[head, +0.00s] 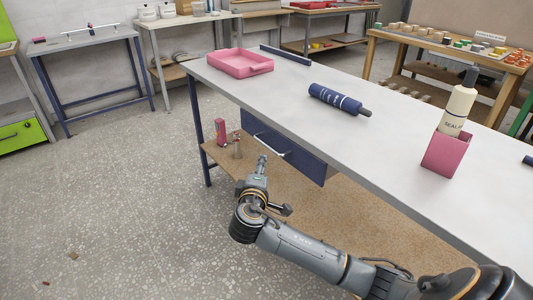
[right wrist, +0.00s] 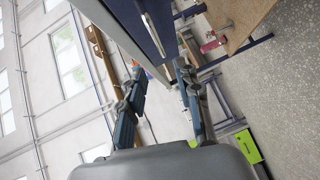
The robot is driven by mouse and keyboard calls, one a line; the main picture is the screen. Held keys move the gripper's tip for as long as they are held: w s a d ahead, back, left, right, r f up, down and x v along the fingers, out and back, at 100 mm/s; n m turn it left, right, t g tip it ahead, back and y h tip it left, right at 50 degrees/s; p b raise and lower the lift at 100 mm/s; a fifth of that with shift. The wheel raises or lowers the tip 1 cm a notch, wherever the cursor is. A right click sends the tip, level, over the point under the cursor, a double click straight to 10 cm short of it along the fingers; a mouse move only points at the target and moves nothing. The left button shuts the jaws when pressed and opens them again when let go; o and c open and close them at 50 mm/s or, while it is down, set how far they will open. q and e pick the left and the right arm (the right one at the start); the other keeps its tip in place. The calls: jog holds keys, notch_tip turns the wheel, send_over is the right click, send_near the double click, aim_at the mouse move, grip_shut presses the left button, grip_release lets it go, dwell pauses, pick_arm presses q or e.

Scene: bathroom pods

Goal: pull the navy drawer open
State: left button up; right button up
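The navy drawer (head: 305,163) hangs under the grey-topped bench, its front looking flush below the bench edge. Its pale bar handle (head: 271,147) runs along the front. In the right wrist view the navy front (right wrist: 136,22) and handle (right wrist: 153,35) lie ahead, beyond the fingertips. My right gripper (head: 262,160) is just in front of the drawer, near the handle. In the right wrist view its two fingers (right wrist: 158,68) are spread apart with nothing between them, and they look apart from the handle. My left gripper is not in view.
On the bench top (head: 400,165) are a pink tray (head: 240,63), a navy bottle (head: 338,99) and a cream bottle (head: 458,108) in a pink holder (head: 446,153). The lower wooden shelf (head: 340,215) holds a pink bottle (head: 221,132). Open floor lies left of the bench.

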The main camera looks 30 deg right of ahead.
aim_at(267, 146)
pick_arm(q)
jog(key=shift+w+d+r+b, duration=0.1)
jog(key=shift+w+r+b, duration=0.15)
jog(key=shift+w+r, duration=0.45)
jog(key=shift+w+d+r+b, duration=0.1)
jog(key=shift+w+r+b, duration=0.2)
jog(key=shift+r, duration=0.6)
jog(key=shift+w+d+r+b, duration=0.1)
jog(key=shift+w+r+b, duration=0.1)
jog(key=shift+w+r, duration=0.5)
pick_arm(e)
jog(key=shift+r+x, duration=0.2)
jog(key=shift+x, duration=6.6)
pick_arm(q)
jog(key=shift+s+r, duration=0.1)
pick_arm(e)
grip_shut()
